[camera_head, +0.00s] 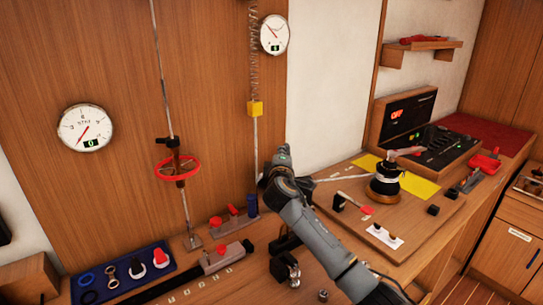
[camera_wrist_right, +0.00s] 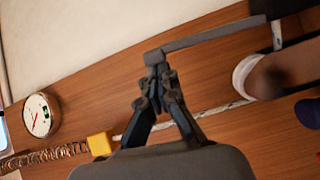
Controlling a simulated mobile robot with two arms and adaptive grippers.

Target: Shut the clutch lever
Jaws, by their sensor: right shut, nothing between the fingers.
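A dark grey bar, which looks like the clutch lever (camera_wrist_right: 205,38), runs across the upper right wrist view from a black block (camera_wrist_right: 290,6). My right gripper (camera_wrist_right: 154,62) is shut and empty, its tips at or very near the bar's free end; I cannot tell whether they touch. In the head view my right gripper (camera_head: 270,180) is by the wall above the bench, seen from behind, its fingers mostly hidden. A dark body, perhaps the clutch (camera_head: 285,243), is partly hidden under my right arm. My left gripper is not in view.
A line runs up the wall to a yellow block (camera_head: 255,108) and a spring. A winch (camera_head: 384,185) stands right of my arm, a line leading from it toward my wrist. A red handwheel (camera_head: 177,168) and blue tray (camera_head: 125,272) are at left.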

